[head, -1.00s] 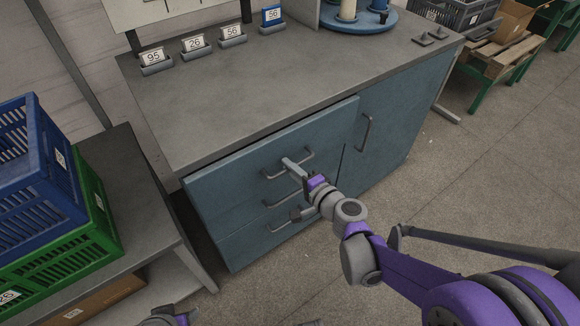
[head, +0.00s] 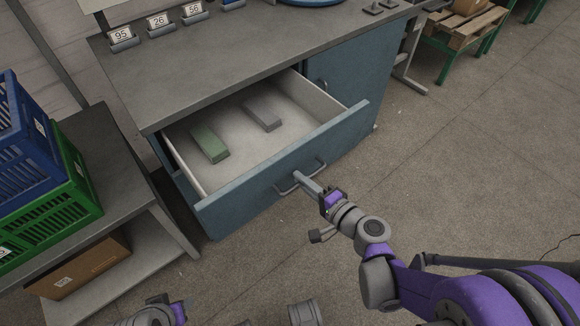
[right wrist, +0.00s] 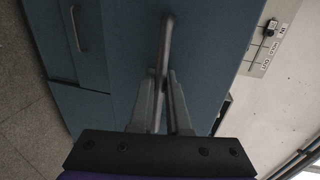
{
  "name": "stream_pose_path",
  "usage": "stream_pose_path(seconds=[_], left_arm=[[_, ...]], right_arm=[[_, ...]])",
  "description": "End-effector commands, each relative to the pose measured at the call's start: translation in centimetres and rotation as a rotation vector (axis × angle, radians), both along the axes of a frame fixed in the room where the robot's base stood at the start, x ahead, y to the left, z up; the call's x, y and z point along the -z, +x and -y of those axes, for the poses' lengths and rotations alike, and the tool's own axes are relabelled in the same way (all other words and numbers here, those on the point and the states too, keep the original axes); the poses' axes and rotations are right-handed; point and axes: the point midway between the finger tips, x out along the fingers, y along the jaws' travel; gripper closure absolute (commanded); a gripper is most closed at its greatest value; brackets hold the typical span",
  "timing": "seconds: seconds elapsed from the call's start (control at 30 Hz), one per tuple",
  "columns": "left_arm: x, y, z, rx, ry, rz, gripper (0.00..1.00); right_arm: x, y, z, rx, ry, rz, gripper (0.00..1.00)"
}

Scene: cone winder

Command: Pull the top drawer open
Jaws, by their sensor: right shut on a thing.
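The top drawer (head: 335,138) of the blue cabinet stands well open. Its pale inside holds a green block (head: 209,145) and a grey block (head: 263,115). My right gripper (head: 299,177) is shut on the drawer's grey bar handle (head: 318,166). In the right wrist view the fingers (right wrist: 163,90) close around the handle (right wrist: 168,35) against the blue drawer front. My left arm's end shows at the bottom edge, but its fingers cannot be made out.
The grey worktop (head: 235,55) carries several number cards in holders. A side table (head: 115,160) at the left holds blue and green crates (head: 60,185), with a cardboard box (head: 85,265) below. Bare floor lies to the right.

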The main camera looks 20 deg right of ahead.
Motion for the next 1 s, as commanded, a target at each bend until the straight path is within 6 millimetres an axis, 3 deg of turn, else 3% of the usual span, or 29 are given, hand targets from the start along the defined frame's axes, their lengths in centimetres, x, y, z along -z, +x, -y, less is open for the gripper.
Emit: stream_pose_path(seconds=[0.1, 0.3, 0.83, 0.87, 0.9, 1.0], left_arm=[[-0.1, 0.0, 0.0, 0.0, 0.0, 0.0, 0.5], [-0.2, 0.0, 0.0, 0.0, 0.0, 0.001, 0.5], [-0.2, 0.0, 0.0, 0.0, 0.0, 0.001, 0.5], [-0.2, 0.0, 0.0, 0.0, 0.0, 0.001, 0.5], [-0.2, 0.0, 0.0, 0.0, 0.0, 0.001, 0.5], [-0.2, 0.0, 0.0, 0.0, 0.0, 0.001, 0.5]], right_arm=[[0.0, -2.0, 0.9, 0.006, 0.0, 0.0, 1.0], [0.0, -4.1, 1.6, 0.004, 0.0, 0.0, 1.0], [0.0, -4.9, 1.8, 0.0, 0.001, 0.001, 1.0], [0.0, -4.9, 1.8, 0.0, 0.001, 0.001, 0.84], [0.0, -4.9, 1.8, 0.0, 0.001, 0.001, 0.76], [0.0, -4.9, 1.8, 0.0, 0.001, 0.0, 0.73]])
